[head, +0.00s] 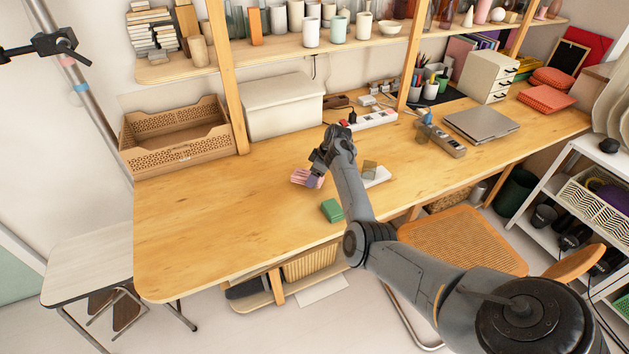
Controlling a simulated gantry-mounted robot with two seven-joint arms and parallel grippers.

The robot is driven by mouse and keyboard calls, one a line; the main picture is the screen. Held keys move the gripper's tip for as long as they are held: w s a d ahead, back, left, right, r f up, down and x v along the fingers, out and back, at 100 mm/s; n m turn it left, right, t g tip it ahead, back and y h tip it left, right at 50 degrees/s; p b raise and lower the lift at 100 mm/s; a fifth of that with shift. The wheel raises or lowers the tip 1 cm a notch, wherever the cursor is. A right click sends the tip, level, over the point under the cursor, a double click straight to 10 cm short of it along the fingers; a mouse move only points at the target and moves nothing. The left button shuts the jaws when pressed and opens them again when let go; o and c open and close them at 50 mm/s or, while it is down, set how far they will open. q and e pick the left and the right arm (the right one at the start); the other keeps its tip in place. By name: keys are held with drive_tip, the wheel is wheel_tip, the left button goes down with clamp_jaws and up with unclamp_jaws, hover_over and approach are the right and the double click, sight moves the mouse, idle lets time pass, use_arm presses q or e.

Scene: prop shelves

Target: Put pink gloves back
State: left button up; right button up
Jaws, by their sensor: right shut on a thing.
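A small pink bundle (301,178), which looks like the pink gloves, is at the middle of the wooden table (220,215). A purple patch (314,182) shows at its right side; I cannot tell if it is part of the bundle. My right gripper (317,169) reaches in from the lower right, points down, and is shut on the pink bundle. Its wrist and fingers partly hide the bundle. I cannot tell if the bundle touches the table or is just above it. My left gripper is not in view.
A green block (332,210) lies near the table's front edge. An empty wooden crate (170,143) and a white lidded box (285,107) stand at the back left. A laptop (481,124) lies at right. The table's left part is clear. An orange chair (462,240) stands in front.

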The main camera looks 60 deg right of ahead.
wheel_tip(320, 180, down, 2)
drive_tip(key=shift+f, duration=0.1)
drive_tip(key=shift+f, duration=0.1)
drive_tip(key=o, duration=0.9)
